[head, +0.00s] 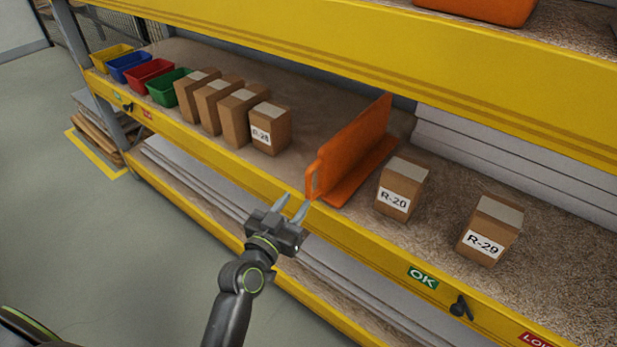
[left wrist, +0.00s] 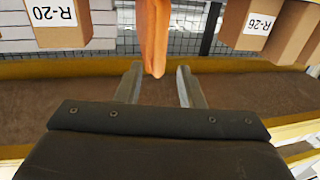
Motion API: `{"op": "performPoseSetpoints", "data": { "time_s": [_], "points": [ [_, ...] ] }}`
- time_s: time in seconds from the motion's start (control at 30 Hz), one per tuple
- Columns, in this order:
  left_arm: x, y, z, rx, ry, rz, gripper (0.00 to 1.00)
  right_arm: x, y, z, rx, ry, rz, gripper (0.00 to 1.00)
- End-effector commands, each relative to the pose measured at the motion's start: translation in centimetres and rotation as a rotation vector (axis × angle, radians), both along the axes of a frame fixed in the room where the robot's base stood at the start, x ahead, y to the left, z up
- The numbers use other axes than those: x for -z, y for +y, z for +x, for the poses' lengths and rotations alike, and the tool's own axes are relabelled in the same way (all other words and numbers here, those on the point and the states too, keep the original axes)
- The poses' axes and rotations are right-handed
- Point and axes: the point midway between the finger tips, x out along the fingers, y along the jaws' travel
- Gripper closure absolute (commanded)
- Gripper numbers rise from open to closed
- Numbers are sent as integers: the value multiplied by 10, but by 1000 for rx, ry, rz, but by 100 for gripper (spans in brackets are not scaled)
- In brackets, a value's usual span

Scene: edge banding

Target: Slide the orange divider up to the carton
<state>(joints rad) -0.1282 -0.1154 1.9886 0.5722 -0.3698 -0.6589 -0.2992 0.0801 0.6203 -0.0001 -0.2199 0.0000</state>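The orange divider (head: 350,150) stands upright on the shelf, with a flat foot on its right side and a slotted front end. In the left wrist view its front end (left wrist: 155,40) hangs between the fingertips. My left gripper (head: 294,203) is open and empty just in front of the divider's front end, at the yellow shelf edge; I cannot tell whether it touches. To the divider's left stands the carton R-26 (head: 271,129), with a gap of bare shelf between. Carton R-20 (head: 402,187) stands to the divider's right, closer. My right gripper is not in view.
Several cartons (head: 236,116) stand in a row left of R-26, then green, red, blue and yellow bins. Carton R-29 (head: 490,232) stands further right. The yellow front beam (head: 350,240) carries labels and a black knob (head: 461,307). A yellow upper beam (head: 350,50) hangs over the shelf.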

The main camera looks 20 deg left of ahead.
Motion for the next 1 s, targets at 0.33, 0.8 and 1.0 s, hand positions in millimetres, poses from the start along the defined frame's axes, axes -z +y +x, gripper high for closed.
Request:
{"op": "performPoseSetpoints", "data": {
  "time_s": [0.33,0.8,1.0],
  "points": [
    [-2,-9,57,1,1,1,65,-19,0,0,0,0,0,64],
    [1,-12,79,-1,0,-1,65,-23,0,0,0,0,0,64],
    [1,-12,79,-1,0,-1,74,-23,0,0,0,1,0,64]
  ]
}}
